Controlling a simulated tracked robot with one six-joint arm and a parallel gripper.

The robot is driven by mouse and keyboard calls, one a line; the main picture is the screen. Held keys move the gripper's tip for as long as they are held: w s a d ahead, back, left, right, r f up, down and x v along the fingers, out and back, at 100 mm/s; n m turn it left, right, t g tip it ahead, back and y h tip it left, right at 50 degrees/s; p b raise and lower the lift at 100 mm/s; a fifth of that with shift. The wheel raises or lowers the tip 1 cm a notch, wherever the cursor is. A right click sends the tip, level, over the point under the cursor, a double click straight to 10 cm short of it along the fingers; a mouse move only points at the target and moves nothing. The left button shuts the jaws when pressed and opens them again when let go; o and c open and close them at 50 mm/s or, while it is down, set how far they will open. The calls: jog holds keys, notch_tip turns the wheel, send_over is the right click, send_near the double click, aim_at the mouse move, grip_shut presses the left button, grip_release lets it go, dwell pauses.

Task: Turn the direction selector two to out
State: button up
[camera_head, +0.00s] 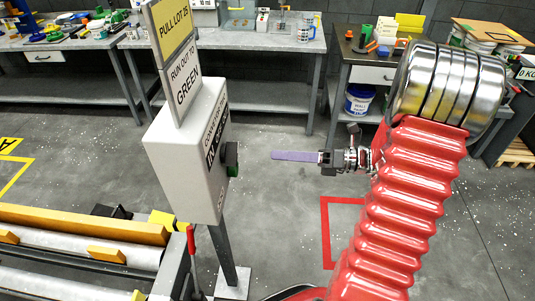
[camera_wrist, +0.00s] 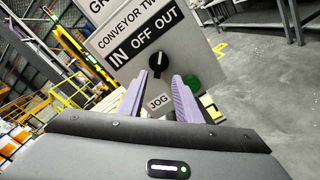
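The direction selector two is a black knob (camera_wrist: 158,63) on the light grey panel (camera_wrist: 128,28) marked CONVEYOR TW, with the words IN, OFF and OUT above it. Its small white mark points upward in the wrist view, roughly towards OFF; the exact setting is hard to tell. In the head view the knob (camera_head: 230,152) shows side-on on the box's right face. My gripper (camera_wrist: 157,84) is open and empty, its two purple fingers pointing at the panel with the knob beyond and between their tips. In the head view my gripper (camera_head: 274,155) is right of the knob, with a clear gap.
A green button (camera_wrist: 187,83) sits right of the knob, near the right fingertip, and a JOG label (camera_wrist: 158,101) is below. Signs (camera_head: 184,79) stand above the box. A roller conveyor (camera_head: 80,239) is lower left. Benches (camera_head: 262,42) line the back; the floor between is clear.

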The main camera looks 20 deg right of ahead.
jog(key=shift+v, duration=1.4)
jog(key=s+a+f+n+g+h, duration=0.5)
jog(key=s+f+n+g+h, duration=0.5)
jog(key=n, duration=0.8)
jog(key=s+a+r+n+t+h, duration=0.1)
jog(key=a+r+n+t+h, duration=0.1)
jog(key=r+n, duration=0.5)
jog(key=s+a+r+n+t+h, duration=0.1)
jog(key=a+r+n+t+h, duration=0.2)
jog(key=a+r+n, duration=0.4)
notch_tip(320, 180, up, 3)
jog(key=shift+s+f+n+t+h, duration=0.25)
jog(key=shift+n+t, duration=0.25)
jog(key=shift+t, duration=0.3)
